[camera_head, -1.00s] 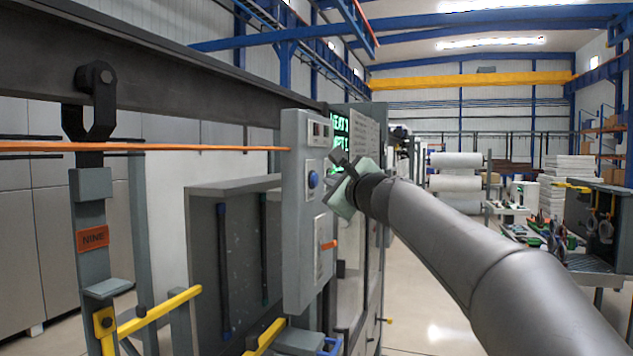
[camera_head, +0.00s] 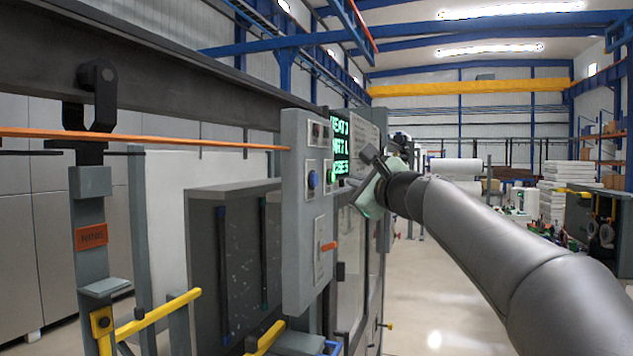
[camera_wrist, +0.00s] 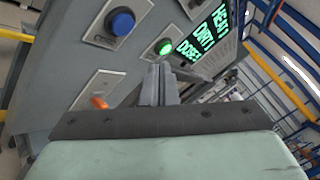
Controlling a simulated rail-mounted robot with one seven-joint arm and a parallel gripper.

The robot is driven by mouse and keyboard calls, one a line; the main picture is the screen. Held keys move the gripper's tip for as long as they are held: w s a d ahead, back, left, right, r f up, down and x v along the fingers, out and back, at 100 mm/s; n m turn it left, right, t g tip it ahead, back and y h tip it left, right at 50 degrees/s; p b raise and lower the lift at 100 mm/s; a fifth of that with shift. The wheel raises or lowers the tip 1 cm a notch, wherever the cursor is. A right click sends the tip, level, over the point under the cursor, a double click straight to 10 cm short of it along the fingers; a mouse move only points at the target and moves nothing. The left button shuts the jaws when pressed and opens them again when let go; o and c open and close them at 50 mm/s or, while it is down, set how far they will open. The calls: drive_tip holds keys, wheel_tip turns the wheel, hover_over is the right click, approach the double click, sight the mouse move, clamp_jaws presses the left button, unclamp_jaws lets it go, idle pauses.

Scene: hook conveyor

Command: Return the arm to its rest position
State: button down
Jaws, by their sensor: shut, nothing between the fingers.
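My arm (camera_head: 480,240) reaches in from the lower right in the head view, with a dark grey tube and a pale green gripper body. My gripper (camera_head: 370,158) is at the arm's far end, just right of the grey control panel (camera_head: 296,240). It appears apart from the panel. In the wrist view the two grey fingers (camera_wrist: 159,84) are together with nothing between them. They point toward the panel face, below a lit green button (camera_wrist: 164,47).
The panel carries a blue button (camera_head: 313,180), an orange lever (camera_head: 328,246) and a green-lettered display (camera_head: 340,145). A hanging carrier (camera_head: 90,205) with an orange label is at left, by yellow rails (camera_head: 158,313).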

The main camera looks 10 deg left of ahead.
drive_tip(key=s+d+f+n+g+h, duration=0.1)
drive_tip(key=s+d+f+n+g, duration=0.2)
drive_tip(key=f, duration=0.6)
drive_tip(key=s+f+n+g+h, duration=0.2)
drive_tip(key=s+f+n, duration=0.2)
drive_tip(key=s+f, duration=0.3)
drive_tip(key=s+d+f+n+g+h, duration=0.1)
drive_tip(key=s+d+f+n+g, duration=0.15)
drive_tip(key=f, duration=0.75)
drive_tip(key=s+d+f+n+g+h, duration=0.2)
drive_tip(key=s+d+f+n, duration=0.1)
drive_tip(key=s+f, duration=0.4)
drive_tip(key=s+d+f+n+g+h, duration=0.2)
drive_tip(key=s+d+f, duration=0.3)
drive_tip(key=s+f, duration=0.3)
drive_tip(key=s+d+f+n+g+h, duration=0.2)
drive_tip(key=s+f+n, duration=0.3)
drive_tip(key=s+f, duration=0.3)
drive_tip(key=s+d+g, duration=0.1)
drive_tip(key=s, duration=0.3)
drive_tip(key=shift+d, duration=0.4)
